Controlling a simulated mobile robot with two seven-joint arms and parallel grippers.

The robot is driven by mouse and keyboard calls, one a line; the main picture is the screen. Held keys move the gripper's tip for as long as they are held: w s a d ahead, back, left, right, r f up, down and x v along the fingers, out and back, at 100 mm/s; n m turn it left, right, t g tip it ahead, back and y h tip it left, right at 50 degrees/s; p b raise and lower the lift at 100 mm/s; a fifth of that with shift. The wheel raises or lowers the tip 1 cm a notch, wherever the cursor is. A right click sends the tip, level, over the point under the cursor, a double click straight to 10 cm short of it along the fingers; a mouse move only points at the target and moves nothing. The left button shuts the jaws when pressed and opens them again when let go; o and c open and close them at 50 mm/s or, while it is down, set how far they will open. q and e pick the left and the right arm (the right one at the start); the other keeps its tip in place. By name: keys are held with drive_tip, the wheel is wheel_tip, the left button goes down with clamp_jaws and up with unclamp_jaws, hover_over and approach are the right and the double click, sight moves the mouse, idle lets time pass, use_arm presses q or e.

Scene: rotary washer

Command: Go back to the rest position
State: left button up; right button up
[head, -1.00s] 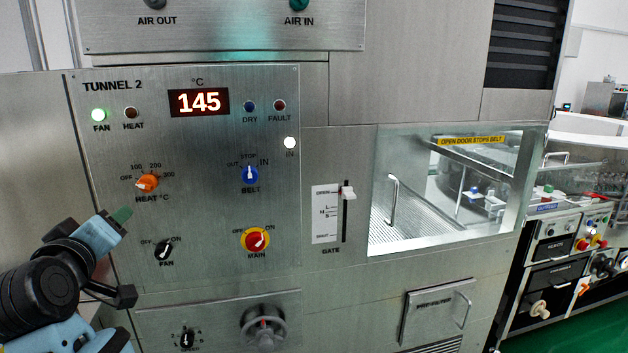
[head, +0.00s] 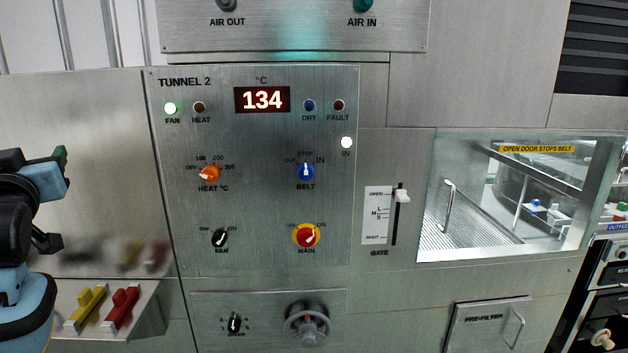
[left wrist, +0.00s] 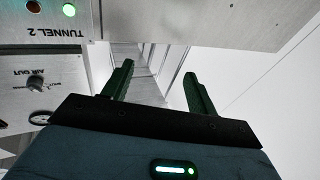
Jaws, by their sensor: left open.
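My left gripper (head: 62,170) is at the left edge of the head view, in front of the machine's plain steel side and apart from the controls. In the left wrist view its two dark green fingers (left wrist: 160,85) stand apart with nothing between them. The tunnel 2 panel (head: 270,240) fills the middle of the head view. The panel also shows upside down in the left wrist view (left wrist: 65,15). My right gripper is not in view.
A gate slider (head: 402,196) and a glass window (head: 520,225) are to the right of the panel. A prefilter door (head: 490,325) with a handle is below the window.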

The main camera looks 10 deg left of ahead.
use_arm(q)
drive_tip(key=w+d+f+m+h, duration=0.2)
drive_tip(key=w+f+m, duration=0.15)
drive_tip(key=f, duration=0.55)
drive_tip(key=w+d+f+m+h, duration=0.25)
drive_tip(key=f+m, duration=0.25)
drive_tip(key=f, duration=0.4)
drive_tip(key=s+d+f+m+g+h, duration=0.1)
drive_tip(key=d+f+m+h, duration=0.15)
drive_tip(key=f, duration=0.75)
drive_tip(key=s+d+f+m+g+h, duration=0.1)
drive_tip(key=s+d+f+m+h, duration=0.15)
drive_tip(key=f, duration=0.85)
drive_tip(key=s+d+f+m+g+h, duration=0.15)
drive_tip(key=s+d+f, duration=0.35)
drive_tip(key=s+f, duration=0.65)
drive_tip(key=s+d+f+m+g+h, duration=0.1)
drive_tip(key=s+d+f+g+h, duration=0.25)
drive_tip(key=s+f, duration=0.8)
drive_tip(key=d+f+n+t, duration=0.1)
drive_tip(key=d+n, duration=0.4)
drive_tip(key=d, duration=0.7)
drive_tip(key=shift+d+n, duration=0.2)
drive_tip(key=shift+n, duration=0.1)
